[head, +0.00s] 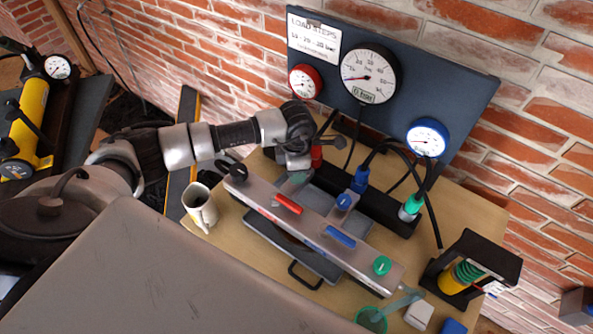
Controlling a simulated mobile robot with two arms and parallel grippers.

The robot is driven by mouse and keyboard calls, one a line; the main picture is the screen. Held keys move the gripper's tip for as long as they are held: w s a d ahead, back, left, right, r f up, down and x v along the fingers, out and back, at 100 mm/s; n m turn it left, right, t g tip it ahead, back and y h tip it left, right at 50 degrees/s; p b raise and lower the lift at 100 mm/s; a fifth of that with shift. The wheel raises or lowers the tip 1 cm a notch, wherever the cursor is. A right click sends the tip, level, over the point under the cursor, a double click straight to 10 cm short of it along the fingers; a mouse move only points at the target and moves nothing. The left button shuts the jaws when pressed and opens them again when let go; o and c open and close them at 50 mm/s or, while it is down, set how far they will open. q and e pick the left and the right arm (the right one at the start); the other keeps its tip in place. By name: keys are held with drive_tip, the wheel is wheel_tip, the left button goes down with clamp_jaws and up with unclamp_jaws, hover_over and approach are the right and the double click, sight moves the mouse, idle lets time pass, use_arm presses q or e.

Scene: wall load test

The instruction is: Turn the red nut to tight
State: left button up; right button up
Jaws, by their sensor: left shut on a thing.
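The red nut (317,153) is on the left end of the black manifold block (395,219) at the foot of the gauge panel. It is partly hidden by my left gripper (308,155), which comes down over it from the left. The left gripper is shut on the red nut; its fingertips are hard to make out. A blue fitting (361,179) and a green fitting (411,206) with black hoses sit farther right on the block. The red-rimmed gauge (304,82) is above the nut on the panel. My right gripper is not in view.
A metal bar (312,226) with red, blue and green pieces lies in front of the block. A white mug (200,208) stands at left on the wooden table (222,237). A yellow pump (24,118) is at far left.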

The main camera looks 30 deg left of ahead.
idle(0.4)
use_arm(q)
drive_tip(key=o, duration=0.9)
wheel_tip(320, 180, up, 11)
drive_tip(key=shift+f+b, duration=0.1)
drive_tip(key=shift+b, duration=0.95)
